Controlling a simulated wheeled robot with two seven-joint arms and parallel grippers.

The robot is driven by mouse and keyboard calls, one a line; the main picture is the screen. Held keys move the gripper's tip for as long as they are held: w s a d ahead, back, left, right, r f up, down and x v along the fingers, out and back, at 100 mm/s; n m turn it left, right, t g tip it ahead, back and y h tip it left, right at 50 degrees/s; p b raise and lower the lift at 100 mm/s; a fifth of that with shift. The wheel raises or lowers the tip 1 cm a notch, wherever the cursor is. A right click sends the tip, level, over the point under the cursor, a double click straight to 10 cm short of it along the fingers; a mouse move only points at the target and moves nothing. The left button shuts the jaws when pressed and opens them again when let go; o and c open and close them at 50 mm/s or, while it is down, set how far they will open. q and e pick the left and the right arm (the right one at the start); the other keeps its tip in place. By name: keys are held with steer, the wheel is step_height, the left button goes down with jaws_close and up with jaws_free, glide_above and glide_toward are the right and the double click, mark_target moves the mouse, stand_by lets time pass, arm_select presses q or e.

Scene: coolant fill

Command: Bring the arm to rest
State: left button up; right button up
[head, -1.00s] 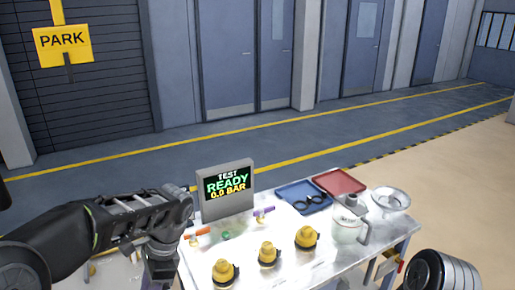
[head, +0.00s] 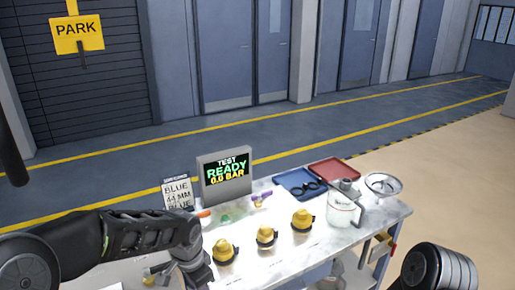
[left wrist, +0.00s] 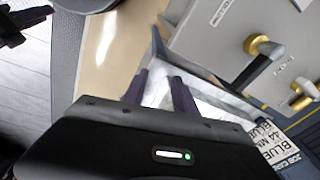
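My left arm reaches in from the left in the head view. Its gripper end (head: 198,275) hangs low at the near left edge of the work table (head: 330,240), and the fingertips are cut off or hidden there. In the left wrist view the two dark fingers of my left gripper (left wrist: 158,80) stand apart with nothing between them, so it is open and empty. My right gripper does not show clearly in either view; only a rounded dark link of mine is at the lower right of the head view.
A test display (head: 225,177) reads READY, 0.0 BAR. A job card (head: 177,193) stands beside it. Several yellow caps (head: 266,236), a blue tray (head: 301,184), a red tray (head: 336,171), a white jug (head: 344,207) and a glass bowl (head: 383,185) are on the table. The floor beyond is clear.

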arm_select(q)
steer(key=s+d+f+n+t+h+b, duration=0.15)
steer(key=s+d+f+n, duration=0.25)
steer(key=f, duration=0.6)
steer(key=s+d+f+n+h, duration=0.25)
steer(key=s+d+f, duration=0.25)
steer(key=f, duration=0.4)
steer(key=s+f+n+g+b, duration=0.1)
steer(key=s+f+n, duration=0.1)
steer(key=s+f, duration=0.3)
steer(key=s+a+f+n+g+b, duration=0.1)
steer(key=s+f, duration=0.4)
steer(key=s, duration=0.5)
steer(key=shift+s+a+f+n+g, duration=0.3)
steer(key=shift+s+f+n+g, duration=0.1)
steer(key=shift+n, duration=0.35)
